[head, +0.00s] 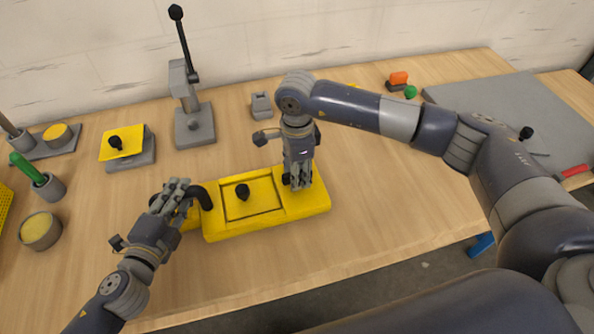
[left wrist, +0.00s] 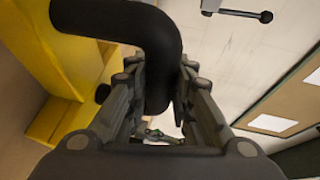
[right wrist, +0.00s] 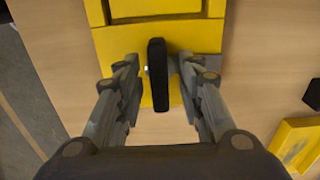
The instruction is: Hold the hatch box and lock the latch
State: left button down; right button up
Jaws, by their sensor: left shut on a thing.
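The yellow hatch box (head: 270,220) lies on the wooden table, with a black knob (head: 242,191) on its recessed hatch panel. A curved black handle (head: 204,198) is at its left end. My left gripper (head: 190,193) is shut on this handle, which passes between its fingers in the left wrist view (left wrist: 160,75). My right gripper (head: 298,184) points down over the box's right end. In the right wrist view the black latch lever (right wrist: 158,75) stands between its open fingers, with gaps on both sides. In the head view that gripper mostly hides the latch.
A grey lever press (head: 194,125) and a yellow-topped block (head: 123,146) stand behind the box. A cup with a green handle (head: 48,187) and a round yellow-filled pot (head: 40,230) are at the left. A grey mat (head: 510,110) covers the right side. Table in front is clear.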

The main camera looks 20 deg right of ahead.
grip_shut()
jog(key=shift+n, duration=0.3)
jog(key=n, duration=0.3)
jog(key=shift+w+n, duration=0.1)
jog(key=shift+n, duration=0.3)
jog(key=n, duration=0.9)
pick_arm(q)
jog(key=shift+f, duration=0.1)
pick_arm(e)
jog(key=shift+n, duration=2.3)
